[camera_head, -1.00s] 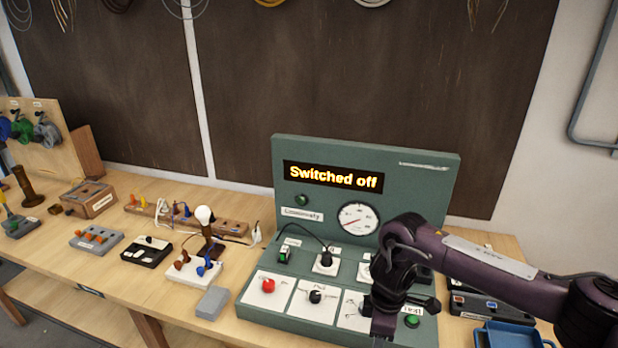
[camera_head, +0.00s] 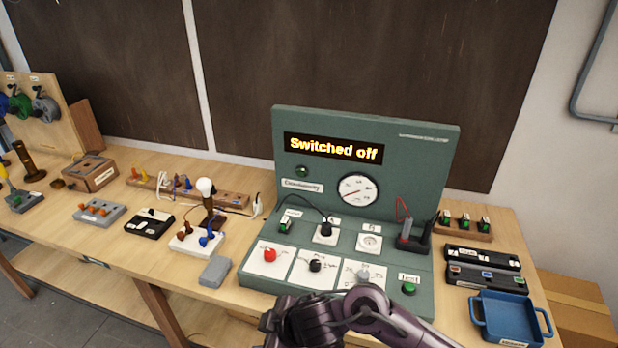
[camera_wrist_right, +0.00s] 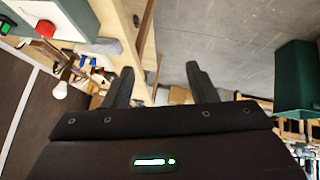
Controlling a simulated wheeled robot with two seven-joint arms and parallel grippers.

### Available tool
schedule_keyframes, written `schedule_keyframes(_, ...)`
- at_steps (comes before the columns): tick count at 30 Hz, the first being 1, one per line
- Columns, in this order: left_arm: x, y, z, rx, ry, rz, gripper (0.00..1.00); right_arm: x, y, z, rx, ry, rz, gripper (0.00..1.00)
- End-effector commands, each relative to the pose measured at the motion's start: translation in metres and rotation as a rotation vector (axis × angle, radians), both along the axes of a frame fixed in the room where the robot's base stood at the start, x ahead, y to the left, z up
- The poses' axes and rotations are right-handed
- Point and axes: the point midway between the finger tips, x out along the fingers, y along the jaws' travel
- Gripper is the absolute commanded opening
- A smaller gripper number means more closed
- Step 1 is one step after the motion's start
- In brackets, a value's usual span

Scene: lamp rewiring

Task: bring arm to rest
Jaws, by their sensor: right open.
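My right arm (camera_head: 350,318) comes in at the bottom centre of the head view, in front of the green test panel (camera_head: 290,145). Its dark wrist is low, near the table's front edge. In the right wrist view my right gripper (camera_wrist_right: 162,82) has its two fingers apart with nothing between them. Bench and grey floor show beyond the fingers. The panel's display reads "Switched off". My left gripper is in neither view.
A blue tray (camera_head: 510,319) lies at the right. Several small blocks and racks line the bench. A green object (camera_wrist_right: 297,80) shows at the right wrist view's edge.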

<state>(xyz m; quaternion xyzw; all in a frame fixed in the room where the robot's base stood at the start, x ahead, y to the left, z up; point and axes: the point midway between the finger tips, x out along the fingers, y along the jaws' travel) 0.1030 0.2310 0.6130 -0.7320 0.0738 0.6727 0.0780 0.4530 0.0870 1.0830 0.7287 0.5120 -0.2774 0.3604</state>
Motion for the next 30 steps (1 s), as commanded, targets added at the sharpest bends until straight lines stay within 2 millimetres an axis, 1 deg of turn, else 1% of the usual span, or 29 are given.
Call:
schedule_keyframes(1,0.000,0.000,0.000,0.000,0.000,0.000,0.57,-0.007,0.008,0.011,0.057,-0.008,-0.054,0.52)
schedule_keyframes(2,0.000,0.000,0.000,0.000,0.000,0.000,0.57,-0.008,0.008,0.018,0.084,-0.017,-0.093,0.52)
schedule_keyframes(3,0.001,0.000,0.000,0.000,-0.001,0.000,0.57,-0.007,0.006,0.027,0.113,-0.025,-0.152,0.52)
schedule_keyframes(5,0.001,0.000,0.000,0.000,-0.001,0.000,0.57,-0.006,-0.005,0.038,0.147,-0.028,-0.250,0.52)
schedule_keyframes(6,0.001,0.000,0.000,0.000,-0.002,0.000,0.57,-0.005,-0.016,0.044,0.162,-0.023,-0.320,0.52)
schedule_keyframes(8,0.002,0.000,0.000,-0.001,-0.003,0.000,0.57,-0.005,-0.038,0.049,0.170,-0.006,-0.432,0.52)
schedule_keyframes(9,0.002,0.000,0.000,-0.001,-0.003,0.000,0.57,-0.006,-0.056,0.050,0.170,0.013,-0.509,0.52)
schedule_keyframes(11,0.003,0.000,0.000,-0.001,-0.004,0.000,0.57,-0.011,-0.087,0.048,0.155,0.049,-0.623,0.52)
schedule_keyframes(12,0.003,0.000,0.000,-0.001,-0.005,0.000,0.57,-0.016,-0.107,0.045,0.142,0.075,-0.692,0.52)
schedule_keyframes(15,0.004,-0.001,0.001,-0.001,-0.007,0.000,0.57,-0.031,-0.151,0.037,0.100,0.141,-0.831,0.52)
schedule_keyframes(18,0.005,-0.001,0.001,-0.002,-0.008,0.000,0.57,-0.049,-0.186,0.030,0.060,0.201,-0.936,0.52)
schedule_keyframes(24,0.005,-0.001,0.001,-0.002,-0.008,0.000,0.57,-0.088,-0.239,0.019,-0.015,0.311,-1.090,0.52)
schedule_keyframes(30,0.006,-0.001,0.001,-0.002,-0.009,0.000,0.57,-0.127,-0.279,0.014,-0.082,0.409,-1.208,0.52)
